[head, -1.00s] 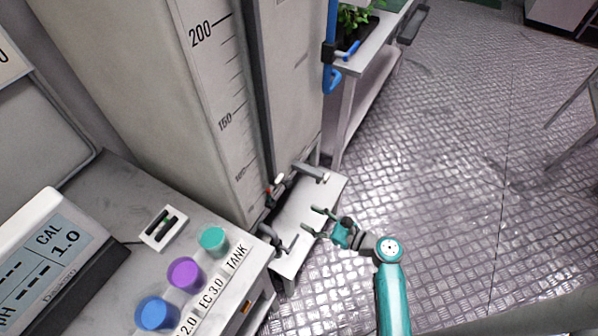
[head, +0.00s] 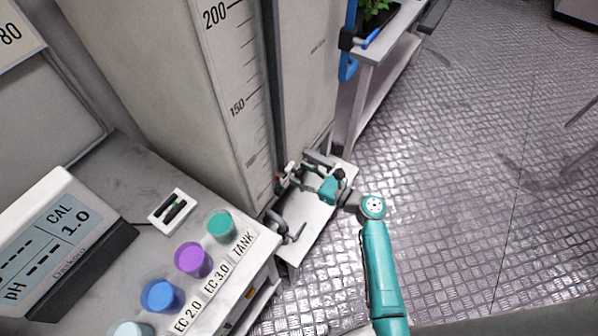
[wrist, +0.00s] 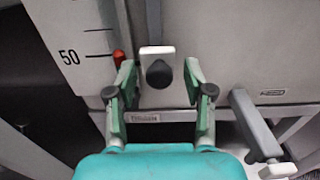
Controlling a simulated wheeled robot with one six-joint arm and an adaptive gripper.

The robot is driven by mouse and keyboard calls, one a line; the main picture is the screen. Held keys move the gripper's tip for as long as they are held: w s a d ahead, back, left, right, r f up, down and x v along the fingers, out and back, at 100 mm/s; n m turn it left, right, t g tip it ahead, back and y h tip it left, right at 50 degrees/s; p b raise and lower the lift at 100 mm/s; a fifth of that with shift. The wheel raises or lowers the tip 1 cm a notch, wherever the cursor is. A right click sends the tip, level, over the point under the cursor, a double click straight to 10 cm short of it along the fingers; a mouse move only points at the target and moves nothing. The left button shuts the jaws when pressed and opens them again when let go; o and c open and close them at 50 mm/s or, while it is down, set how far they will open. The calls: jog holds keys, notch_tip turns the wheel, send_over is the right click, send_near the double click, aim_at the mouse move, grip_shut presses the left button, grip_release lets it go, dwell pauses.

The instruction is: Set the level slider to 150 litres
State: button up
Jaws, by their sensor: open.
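The level slider is a pale block with a dark knob (wrist: 159,73), seen in the wrist view in front of the tank. Its red pointer (wrist: 118,58) stands beside the scale, about level with the 50 mark (wrist: 69,57). My gripper (wrist: 160,80) is open, with one finger on each side of the knob; I cannot tell if they touch it. In the head view my gripper (head: 300,181) is low at the tank's front, partly covering the slider. The scale (head: 237,106) on the tank shows 150 and 200 higher up.
A grey lever (wrist: 256,124) stands right of my gripper in the wrist view. A pale low platform (head: 307,222) lies below my gripper. A bench with colored cups (head: 193,259) and a meter (head: 55,230) is at left.

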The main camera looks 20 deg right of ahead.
jog(key=shift+w+a, duration=0.4)
jog(key=shift+w, duration=0.1)
grip_shut()
jog(key=shift+r, duration=0.15)
notch_tip(320, 180, up, 34)
jog(key=shift+d, duration=0.15)
grip_release()
jog(key=shift+w+f, duration=0.1)
jog(key=shift+f, duration=0.1)
